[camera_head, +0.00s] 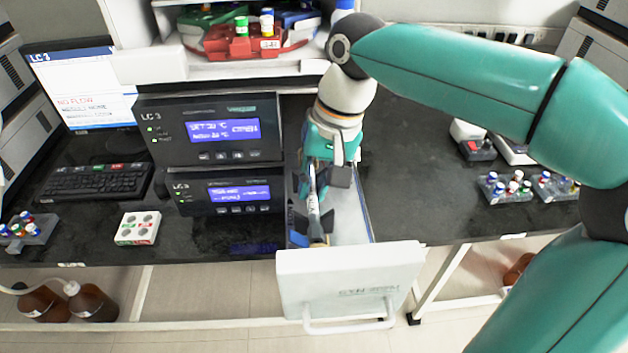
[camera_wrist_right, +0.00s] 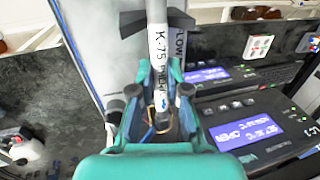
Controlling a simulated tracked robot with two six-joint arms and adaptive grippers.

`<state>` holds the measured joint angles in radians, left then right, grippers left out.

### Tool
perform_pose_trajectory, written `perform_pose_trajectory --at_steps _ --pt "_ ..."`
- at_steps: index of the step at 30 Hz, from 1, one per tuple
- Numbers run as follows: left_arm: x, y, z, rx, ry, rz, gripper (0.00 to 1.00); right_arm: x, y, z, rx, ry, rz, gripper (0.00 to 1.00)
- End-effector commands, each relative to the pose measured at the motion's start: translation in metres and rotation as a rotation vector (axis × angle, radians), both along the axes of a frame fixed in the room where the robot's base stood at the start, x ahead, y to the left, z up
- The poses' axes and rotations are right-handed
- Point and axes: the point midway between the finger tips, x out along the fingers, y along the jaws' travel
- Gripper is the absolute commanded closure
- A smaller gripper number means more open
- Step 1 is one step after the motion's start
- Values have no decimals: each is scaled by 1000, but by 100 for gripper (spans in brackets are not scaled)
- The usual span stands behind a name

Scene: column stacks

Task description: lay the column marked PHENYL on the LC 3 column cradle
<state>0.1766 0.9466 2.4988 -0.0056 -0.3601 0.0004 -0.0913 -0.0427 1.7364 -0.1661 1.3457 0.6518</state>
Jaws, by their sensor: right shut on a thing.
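My right gripper (camera_head: 326,178) is shut on a slim pale column (camera_head: 314,214), held over an open white drawer (camera_head: 350,262) beside the LC 3 units. In the right wrist view, the column (camera_wrist_right: 158,48) runs up between the dark fingertips (camera_wrist_right: 160,20); its lettering starts "K-75" and then seems to read PHENYL, partly cut off. Blue and yellowish parts show near the column's lower end in the head view. The cradle is mostly hidden, and contact with it cannot be told. My left gripper is out of view.
Two dark LC 3 units (camera_head: 209,131) with lit screens stand left of the drawer. A monitor (camera_head: 85,88), keyboard (camera_head: 97,182) and small white box (camera_head: 138,228) are further left. Vial racks (camera_head: 505,188) stand right; the black bench (camera_head: 415,190) between is clear.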

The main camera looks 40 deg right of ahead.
Motion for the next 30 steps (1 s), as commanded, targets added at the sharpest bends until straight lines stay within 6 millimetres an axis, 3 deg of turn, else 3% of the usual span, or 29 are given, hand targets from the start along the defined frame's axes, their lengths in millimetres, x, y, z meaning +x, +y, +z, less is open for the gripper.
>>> perform_pose_trajectory --at_steps 29,30 --pt "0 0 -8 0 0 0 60 0 0 -10 0 -2 2 100" --pt "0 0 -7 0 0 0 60 0 0 -10 0 -2 2 82"
